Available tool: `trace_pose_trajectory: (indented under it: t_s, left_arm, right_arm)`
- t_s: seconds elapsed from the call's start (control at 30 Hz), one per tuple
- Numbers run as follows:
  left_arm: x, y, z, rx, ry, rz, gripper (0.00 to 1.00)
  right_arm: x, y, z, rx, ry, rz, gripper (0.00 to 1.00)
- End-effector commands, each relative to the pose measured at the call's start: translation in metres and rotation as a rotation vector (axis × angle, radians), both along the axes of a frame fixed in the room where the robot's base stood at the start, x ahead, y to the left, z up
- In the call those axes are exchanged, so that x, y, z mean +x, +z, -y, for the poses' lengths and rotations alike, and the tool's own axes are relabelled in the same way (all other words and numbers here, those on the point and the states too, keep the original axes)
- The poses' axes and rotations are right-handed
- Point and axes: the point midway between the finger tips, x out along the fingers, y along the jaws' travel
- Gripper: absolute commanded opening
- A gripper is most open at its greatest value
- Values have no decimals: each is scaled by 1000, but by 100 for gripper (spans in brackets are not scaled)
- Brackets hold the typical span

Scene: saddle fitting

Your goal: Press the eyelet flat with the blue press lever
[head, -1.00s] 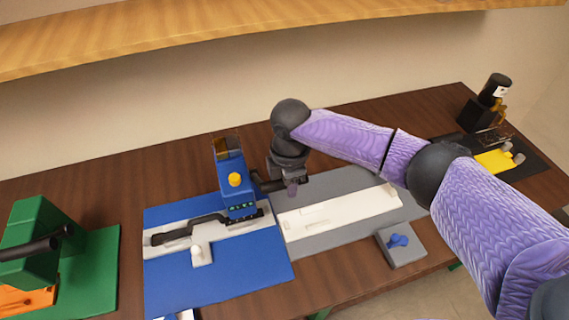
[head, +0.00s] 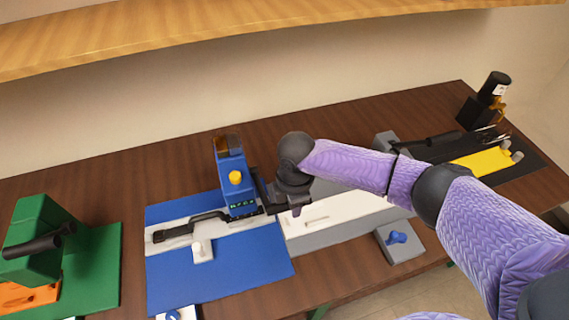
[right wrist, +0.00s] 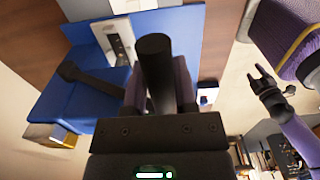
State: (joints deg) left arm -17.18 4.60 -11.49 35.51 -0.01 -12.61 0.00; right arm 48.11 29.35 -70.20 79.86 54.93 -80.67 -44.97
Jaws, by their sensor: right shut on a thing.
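The blue press (head: 231,175) with a yellow knob stands at the back of a blue mat (head: 230,280). A dark strap (head: 190,227) lies on its white bed and reaches to the press foot. I cannot make out the eyelet. My right gripper (head: 296,208) is beside the press on its right, shut on the dark press lever (head: 262,190). In the right wrist view the lever's black round grip (right wrist: 155,75) sits between the fingers. My left gripper (right wrist: 258,80) shows only there, at the right, empty with fingers apart.
A green press (head: 42,225) with a black handle stands at the left. A white bed (head: 345,210) on a grey base is to the right, beside a small grey block with a blue knob (head: 397,237). A yellow plate (head: 480,160) lies far right.

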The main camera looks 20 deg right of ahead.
Motion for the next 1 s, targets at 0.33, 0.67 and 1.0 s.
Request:
trace_pose_trajectory:
  t_s: [0.33, 0.67, 1.0]
  left_arm:
    - [0, -4, 0, 0, 1, 0, 60]
    - [0, -11, 0, 0, 1, -1, 60]
    - [-1, -22, 0, -1, 1, -2, 60]
  right_arm:
    - [-11, -21, 0, 0, 1, -6, 6]
    - [-18, -40, 1, -1, 1, -8, 6]
    - [-23, -61, 1, -3, 2, -10, 6]
